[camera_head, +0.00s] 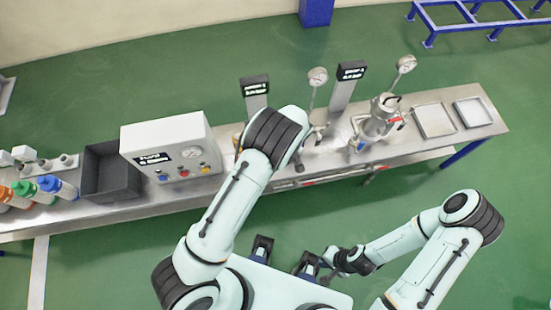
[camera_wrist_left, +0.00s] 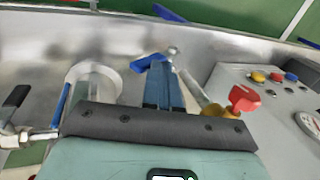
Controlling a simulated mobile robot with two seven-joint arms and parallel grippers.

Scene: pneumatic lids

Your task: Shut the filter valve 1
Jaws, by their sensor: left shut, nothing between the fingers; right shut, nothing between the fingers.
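In the left wrist view my left gripper (camera_wrist_left: 163,88) is shut and empty, with its fingertips at a small blue lever (camera_wrist_left: 148,63); I cannot tell if they touch. A red valve handle (camera_wrist_left: 243,98) on a brass body (camera_wrist_left: 214,112) is right of the fingers. A round metal vessel (camera_wrist_left: 92,82) with another blue part (camera_wrist_left: 60,106) beside it is at left. In the head view my left arm hides the left gripper and most of the nearer station, below a dark sign (camera_head: 254,86). My right gripper (camera_head: 327,262) is shut and empty, low in front of the bench.
The metal bench (camera_head: 340,157) carries a control box (camera_head: 170,135) with buttons and a gauge, a dark bin (camera_head: 112,171), coloured bottles (camera_head: 57,187), a second filter vessel (camera_head: 376,122) with red and blue handles, and two trays (camera_head: 434,120). Green floor is free in front.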

